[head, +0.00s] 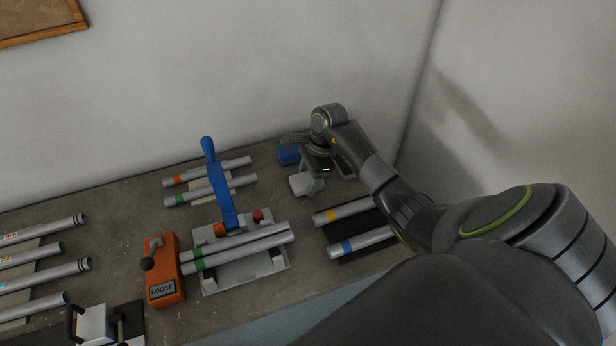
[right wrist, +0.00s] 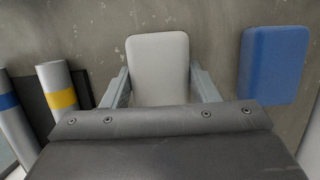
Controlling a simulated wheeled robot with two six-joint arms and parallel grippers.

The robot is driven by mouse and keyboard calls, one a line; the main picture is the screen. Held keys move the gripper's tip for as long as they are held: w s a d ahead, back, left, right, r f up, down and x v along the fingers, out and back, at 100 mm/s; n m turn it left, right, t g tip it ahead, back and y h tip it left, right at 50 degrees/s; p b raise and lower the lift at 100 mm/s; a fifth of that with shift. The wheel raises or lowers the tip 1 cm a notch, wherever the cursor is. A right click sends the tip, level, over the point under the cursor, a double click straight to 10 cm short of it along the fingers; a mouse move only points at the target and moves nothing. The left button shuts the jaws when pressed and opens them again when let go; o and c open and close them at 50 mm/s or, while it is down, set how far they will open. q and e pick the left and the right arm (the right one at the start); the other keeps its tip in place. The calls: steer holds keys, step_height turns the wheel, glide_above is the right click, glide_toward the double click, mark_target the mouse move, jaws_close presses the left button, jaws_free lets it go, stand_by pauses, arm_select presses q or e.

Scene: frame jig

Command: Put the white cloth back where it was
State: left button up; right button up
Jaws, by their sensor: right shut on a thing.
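The white cloth (head: 301,185) is a small pale pad with rounded corners near the back right of the bench. My right gripper (head: 313,184) reaches down over it and is shut on it. In the right wrist view, the white cloth (right wrist: 158,62) sits between the two grey fingers of the right gripper (right wrist: 161,88). Its near end is hidden behind my wrist housing. I cannot tell whether the cloth touches the bench or is just above it. My left gripper is not in view.
A blue pad (head: 288,154) lies just behind the cloth. Yellow-banded (head: 343,212) and blue-banded (head: 360,243) tubes lie in front, at right. A jig with a blue lever (head: 217,185) and an orange box labelled LOOSE (head: 162,270) stand left. Walls close the back and right.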

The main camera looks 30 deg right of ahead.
steer(key=o, duration=1)
steer(key=shift+f, duration=0.1)
steer(key=shift+c, duration=0.2)
steer(key=shift+d+r, duration=0.1)
steer(key=shift+r, duration=0.2)
steer(key=b+v, duration=0.4)
steer(key=v, duration=0.7)
steer(key=shift+r, duration=0.4)
